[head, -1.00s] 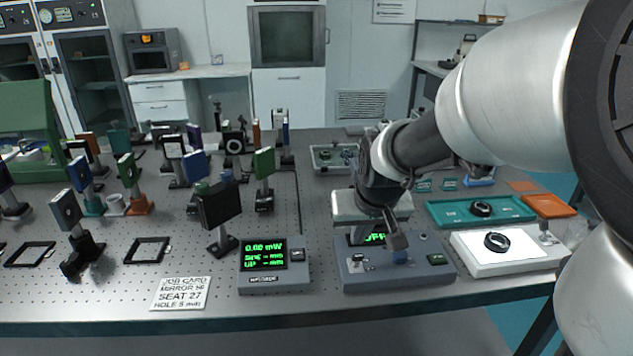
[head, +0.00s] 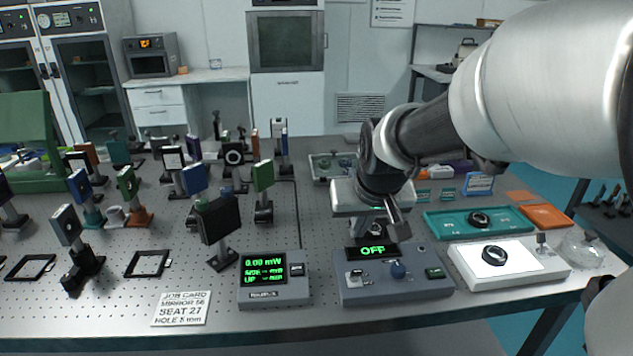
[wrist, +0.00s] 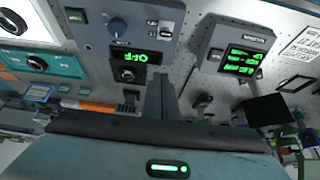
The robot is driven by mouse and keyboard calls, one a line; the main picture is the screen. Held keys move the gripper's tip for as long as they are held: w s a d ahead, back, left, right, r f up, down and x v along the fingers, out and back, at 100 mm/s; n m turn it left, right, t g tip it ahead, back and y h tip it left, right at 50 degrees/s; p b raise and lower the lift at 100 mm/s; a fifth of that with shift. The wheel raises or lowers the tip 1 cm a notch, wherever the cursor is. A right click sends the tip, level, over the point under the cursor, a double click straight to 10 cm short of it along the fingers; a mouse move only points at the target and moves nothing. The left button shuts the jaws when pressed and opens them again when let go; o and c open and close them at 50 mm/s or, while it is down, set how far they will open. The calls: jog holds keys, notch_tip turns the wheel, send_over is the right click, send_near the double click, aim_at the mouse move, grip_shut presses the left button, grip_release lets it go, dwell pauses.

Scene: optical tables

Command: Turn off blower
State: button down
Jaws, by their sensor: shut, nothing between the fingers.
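I cannot read a blower label on either. My gripper (head: 402,231) is shut and empty, above and behind the box, apart from the knob. Its fingers show in the wrist view (wrist: 160,85).
A power meter (head: 273,281) reading 0.00 mW stands left of the box. A white tray (head: 530,268) and a teal tray (head: 445,226) lie to the right. Several mounted optics crowd the left. A job card (head: 181,308) lies in front.

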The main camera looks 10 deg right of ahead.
jog(key=s+r, duration=0.3)
jog(key=s, duration=0.1)
jog(key=shift+s+r+p, duration=0.3)
jog(key=shift+r+p, duration=0.05)
jog(key=shift+p, duration=0.05)
